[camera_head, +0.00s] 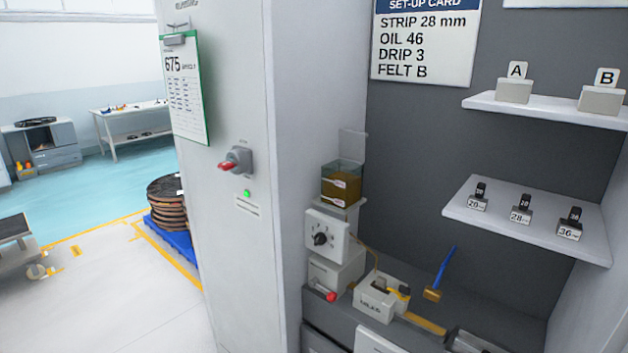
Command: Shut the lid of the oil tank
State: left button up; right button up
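The oil tank (341,189) is a small clear box with brown oil in it, standing on a bracket beside the tall grey cabinet. Its lid (352,145) is a clear panel standing upright at the back of the tank, so the tank is open on top. Neither of my grippers is in view.
A white dial box (327,238) is just below the tank, with a red-knobbed unit (336,272) under it. The grey cabinet (235,120) with a red switch (236,161) stands to the left. Shelves (530,220) with labelled blocks are at right. Open floor lies at left.

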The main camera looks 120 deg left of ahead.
aim_at(351, 143)
jog(key=u, duration=0.35)
jog(key=k, duration=0.1)
jog(key=z, duration=1.3)
jog(key=i, duration=1.5)
jog(key=u, duration=5.95)
jog(key=i, duration=1.65)
jog(key=u, duration=0.25)
